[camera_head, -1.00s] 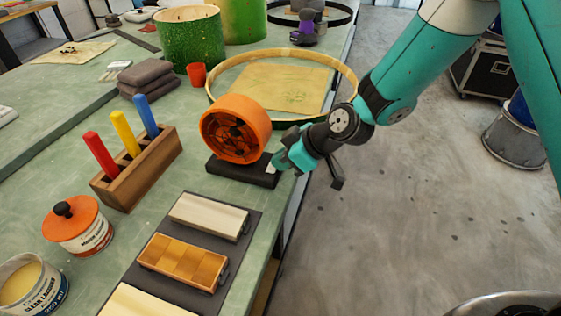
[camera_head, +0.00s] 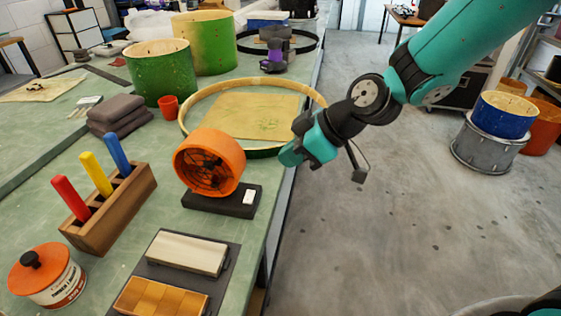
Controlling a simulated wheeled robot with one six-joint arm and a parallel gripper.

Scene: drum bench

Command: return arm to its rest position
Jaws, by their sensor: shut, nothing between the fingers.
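My gripper (camera_head: 291,155) is at the end of my teal and black arm, above the bench's right edge. It is shut and holds nothing. It is to the right of the orange fan (camera_head: 209,162) and a little apart from it. The fan stands upright on a black base (camera_head: 222,203) with a white switch (camera_head: 249,196). Behind the gripper is a large wooden drum hoop (camera_head: 205,96) lying around a tan sheet (camera_head: 255,116).
A wooden holder (camera_head: 118,212) with red, yellow and blue handles, an orange-lidded tin (camera_head: 46,275) and blocks on a dark mat (camera_head: 237,250) fill the near bench. Green drum shells (camera_head: 162,75) stand behind. The floor (camera_head: 400,230) right of the bench is mostly clear.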

